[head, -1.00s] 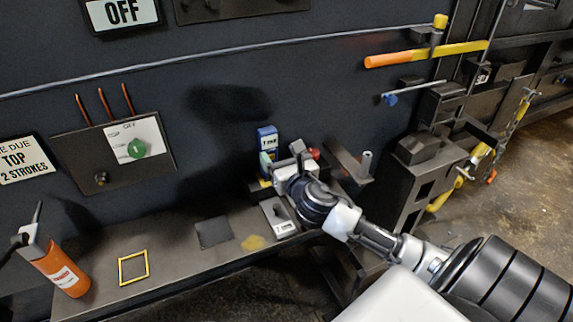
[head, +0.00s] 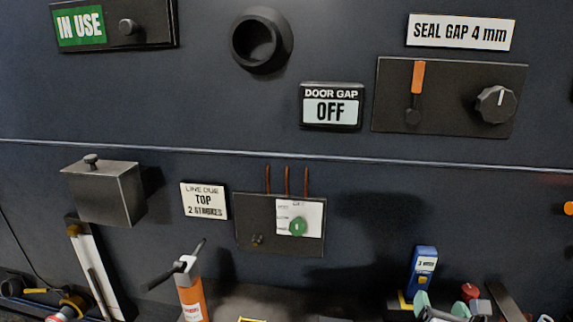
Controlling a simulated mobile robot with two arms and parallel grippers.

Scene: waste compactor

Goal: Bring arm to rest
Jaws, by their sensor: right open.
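My right gripper (head: 441,305) shows at the bottom edge, right of the middle, with its pale green fingertips apart. It is open, and I see nothing between the fingers. It is just below a blue device (head: 423,262) with a small white label, and left of a red knob (head: 470,291). I cannot tell whether it touches either. The rest of my right arm is below the picture. My left gripper is not in view.
An orange bottle (head: 192,300) with a dark lever stands at the bottom, left of the middle. A wall panel with a green knob (head: 297,227) is above the ledge. A grey box (head: 104,193) sticks out at left. A rail (head: 350,157) crosses the wall.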

